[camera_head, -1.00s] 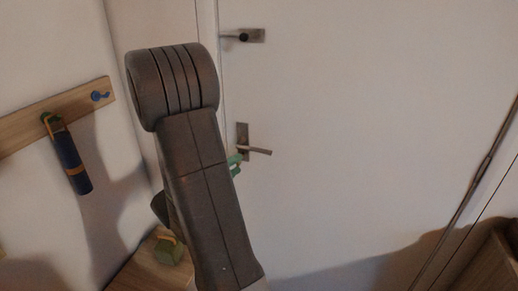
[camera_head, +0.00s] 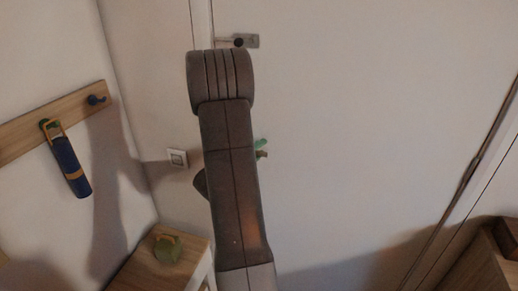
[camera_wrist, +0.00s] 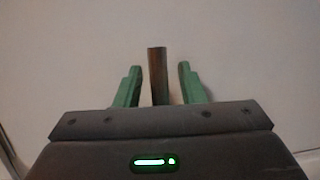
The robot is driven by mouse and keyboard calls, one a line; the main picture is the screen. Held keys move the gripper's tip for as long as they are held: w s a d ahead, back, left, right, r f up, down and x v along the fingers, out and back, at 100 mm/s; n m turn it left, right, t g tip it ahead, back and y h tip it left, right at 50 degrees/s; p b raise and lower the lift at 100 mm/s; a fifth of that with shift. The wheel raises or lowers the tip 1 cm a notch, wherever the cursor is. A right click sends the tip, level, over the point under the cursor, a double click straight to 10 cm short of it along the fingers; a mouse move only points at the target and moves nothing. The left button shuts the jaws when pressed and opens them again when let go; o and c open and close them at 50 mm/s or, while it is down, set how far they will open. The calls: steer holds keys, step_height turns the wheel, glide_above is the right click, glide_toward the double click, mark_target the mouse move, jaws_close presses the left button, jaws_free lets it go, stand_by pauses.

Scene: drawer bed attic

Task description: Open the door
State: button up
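The white door (camera_head: 380,130) fills the middle and right of the head view. My arm hides most of its lower lever handle there, and only a small end of the handle (camera_head: 262,155) shows beside a green fingertip. In the wrist view the brown handle bar (camera_wrist: 158,75) stands between the two green fingers of my gripper (camera_wrist: 157,80). The fingers are apart, with a gap on each side of the bar. I see no contact. The door looks closed.
A second metal fitting (camera_head: 245,41) sits higher on the door. On the left a wooden rail (camera_head: 25,132) holds a blue cylinder (camera_head: 70,165) on a hook.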

jaws_close()
